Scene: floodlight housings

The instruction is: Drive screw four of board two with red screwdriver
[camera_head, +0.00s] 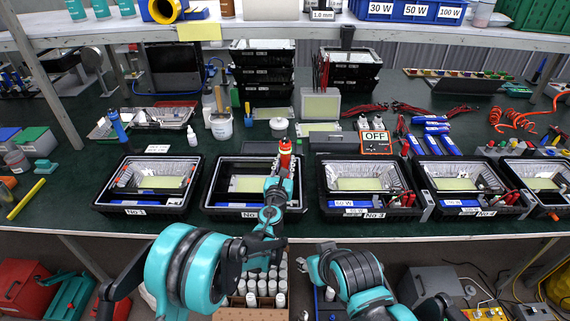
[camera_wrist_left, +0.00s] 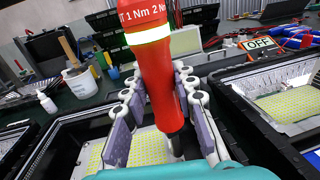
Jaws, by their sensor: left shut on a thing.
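My left gripper (camera_head: 284,172) is shut on the red screwdriver (camera_head: 285,152), above the right part of the black housing No 2 (camera_head: 213,192). In the left wrist view, the grey finger pads of the left gripper (camera_wrist_left: 166,125) close around the upright, slightly tilted red handle (camera_wrist_left: 158,75). The dark shaft points down at the yellow-green dotted board (camera_wrist_left: 145,147) inside the housing. The board also shows in the head view (camera_head: 248,184). Whether the tip touches a screw cannot be told; the screws are hidden or too small. My right gripper does not show.
Similar housings No 1 (camera_head: 116,198), No 3 (camera_head: 330,195) and No 4 (camera_head: 432,178) stand close on both sides. A shelf (camera_head: 300,32) crosses the top.

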